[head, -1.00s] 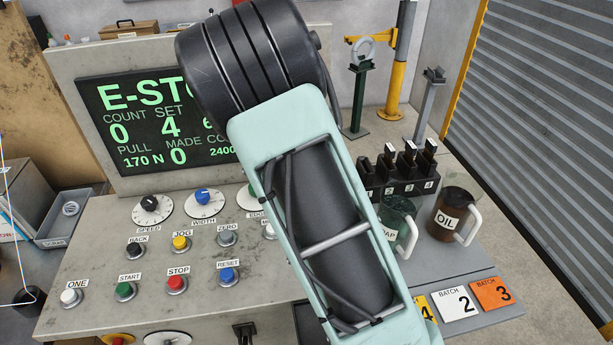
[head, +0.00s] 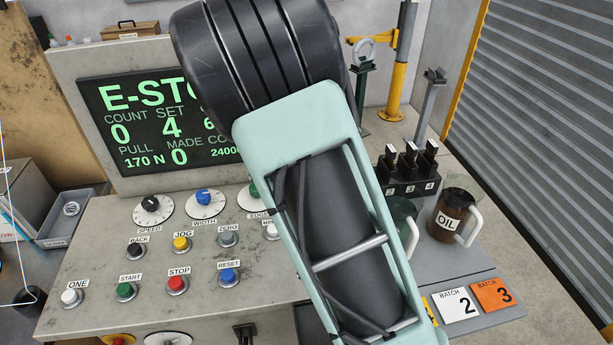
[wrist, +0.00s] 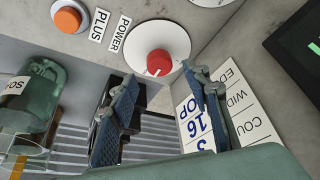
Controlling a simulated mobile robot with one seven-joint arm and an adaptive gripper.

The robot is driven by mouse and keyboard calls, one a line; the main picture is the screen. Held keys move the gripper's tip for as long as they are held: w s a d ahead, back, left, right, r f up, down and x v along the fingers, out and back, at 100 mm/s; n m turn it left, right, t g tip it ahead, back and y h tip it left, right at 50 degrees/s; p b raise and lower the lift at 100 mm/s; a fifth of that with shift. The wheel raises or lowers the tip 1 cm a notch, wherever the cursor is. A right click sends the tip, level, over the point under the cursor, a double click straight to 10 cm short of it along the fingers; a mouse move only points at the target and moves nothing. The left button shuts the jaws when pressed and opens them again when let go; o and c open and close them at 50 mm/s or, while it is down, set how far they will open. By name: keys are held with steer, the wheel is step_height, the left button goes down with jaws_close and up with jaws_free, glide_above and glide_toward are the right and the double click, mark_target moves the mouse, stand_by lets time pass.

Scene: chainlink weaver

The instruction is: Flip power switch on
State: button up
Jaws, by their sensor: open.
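The power switch (wrist: 159,63) is a red knob with a pale pointer line on a round white plate, beside a "POWER" label (wrist: 119,35) in the wrist view. My gripper (wrist: 162,80) is open, with its two blue-padded fingers apart. In the picture, the fingertips lie just below and to either side of the knob, and nothing shows between them. I cannot tell whether a fingertip touches the plate. In the head view, my arm hides the power switch and the gripper.
An orange button (wrist: 70,17) sits beside the "PLUS" label. A green mug (wrist: 35,95) and a white printed card (wrist: 228,105) flank the fingers. The head view shows a console (head: 105,232) with several buttons, an E-STOP display (head: 150,155) and an oil mug (head: 452,216).

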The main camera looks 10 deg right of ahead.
steer(key=v, duration=0.7)
steer(key=shift+r, duration=0.35)
